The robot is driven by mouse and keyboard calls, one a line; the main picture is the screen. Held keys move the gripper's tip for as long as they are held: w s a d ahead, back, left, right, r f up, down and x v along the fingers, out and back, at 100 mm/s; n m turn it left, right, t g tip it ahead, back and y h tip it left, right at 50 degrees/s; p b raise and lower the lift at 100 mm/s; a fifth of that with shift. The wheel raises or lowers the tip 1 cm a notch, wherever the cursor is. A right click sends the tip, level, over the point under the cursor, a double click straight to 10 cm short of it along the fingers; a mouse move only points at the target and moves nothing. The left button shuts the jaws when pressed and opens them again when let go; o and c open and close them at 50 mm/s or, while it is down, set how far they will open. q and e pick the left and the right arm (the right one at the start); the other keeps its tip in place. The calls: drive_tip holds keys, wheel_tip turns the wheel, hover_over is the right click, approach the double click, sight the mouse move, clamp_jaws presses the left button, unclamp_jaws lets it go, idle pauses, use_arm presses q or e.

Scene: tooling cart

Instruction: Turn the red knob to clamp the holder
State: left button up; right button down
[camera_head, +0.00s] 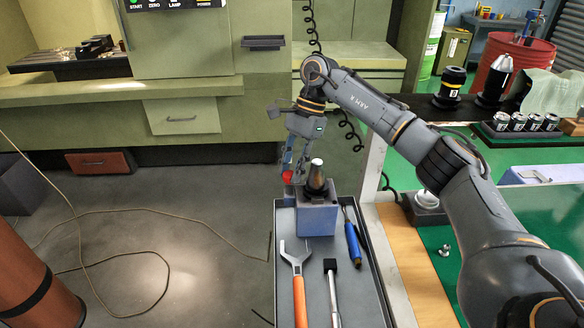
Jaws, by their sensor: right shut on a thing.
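The red knob (287,177) sits at the upper left side of the grey-blue clamping block (319,218), which stands in the cart tray. A dark holder with a metallic tip (316,175) stands upright in the top of the block. My right gripper (293,173) reaches down from above, its fingers shut at the red knob and partly covering it. The exact finger contact is too small to make out. My left gripper is not in view.
In the cart tray (260,319) lie an orange-handled wrench (298,290), a black-headed hammer (333,290) and a blue-handled tool (353,245). A cable (130,212) lies on the floor at left.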

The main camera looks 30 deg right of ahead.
idle(0.3)
drive_tip(key=c, duration=1.1)
unclamp_jaws()
drive_tip(key=shift+o, duration=0.2)
drive_tip(key=shift+r, duration=0.1)
drive_tip(key=v, duration=1.1)
drive_tip(key=shift+r, duration=0.4)
drive_tip(key=shift+d, duration=0.15)
